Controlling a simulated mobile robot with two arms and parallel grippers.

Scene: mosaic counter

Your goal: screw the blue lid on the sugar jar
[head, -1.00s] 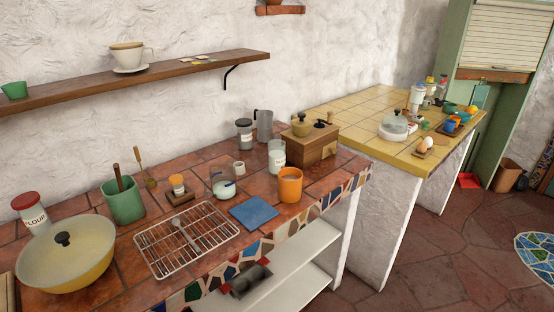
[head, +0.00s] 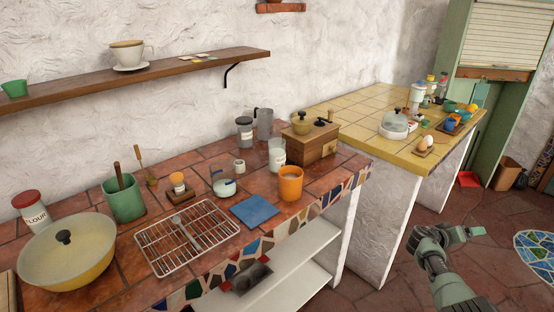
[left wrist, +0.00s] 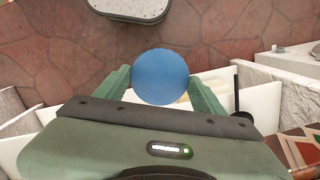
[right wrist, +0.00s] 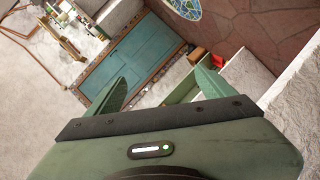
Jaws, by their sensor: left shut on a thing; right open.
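A blue round lid (left wrist: 160,76) is held between the fingers of my left gripper (left wrist: 160,88) in the left wrist view, above the floor. My left gripper does not show in the head view. An open glass jar with white contents and a label (head: 277,154), seemingly the sugar jar, stands upright at the back of the red-tiled counter; its label is too small to read. My right gripper (right wrist: 160,92) is open and empty in the right wrist view. My right arm shows at the lower right of the head view, off the counter, with the gripper (head: 462,233) far from the jar.
An orange mug (head: 290,184), a wooden grinder (head: 310,148) and a dark-lidded jar (head: 244,132) stand near the glass jar. A blue mat (head: 254,210) and a wire rack (head: 187,238) lie in front. A red-lidded flour jar (head: 33,212) stands far left.

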